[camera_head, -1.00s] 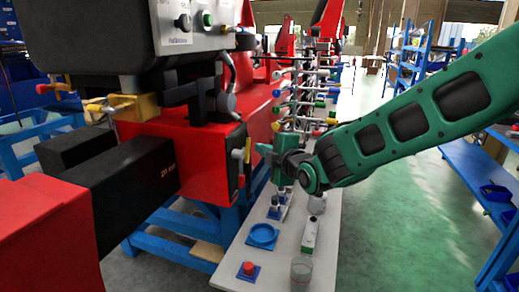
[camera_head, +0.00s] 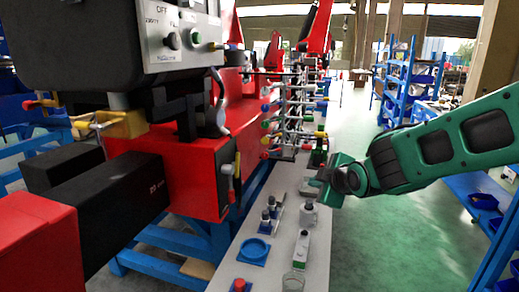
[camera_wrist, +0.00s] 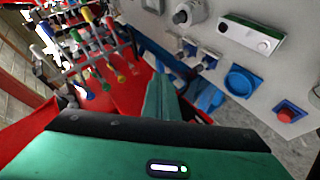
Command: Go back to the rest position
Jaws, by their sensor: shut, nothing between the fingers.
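My green gripper (camera_head: 322,188) is shut and empty. It hangs over the right edge of the grey bench top (camera_head: 222,274), apart from the small parts on it. In the wrist view its green fingers (camera_wrist: 160,97) are together with nothing between them. The small dark-topped pegs on blue-and-white bases (camera_head: 270,213) stand on the bench, left of the gripper. They also show in the wrist view (camera_wrist: 207,60). No rest position is marked in view.
A rack with coloured handles (camera_head: 298,120) stands behind. A red machine (camera_head: 190,165) is left; blue shelving (camera_head: 408,85) and open floor are right.

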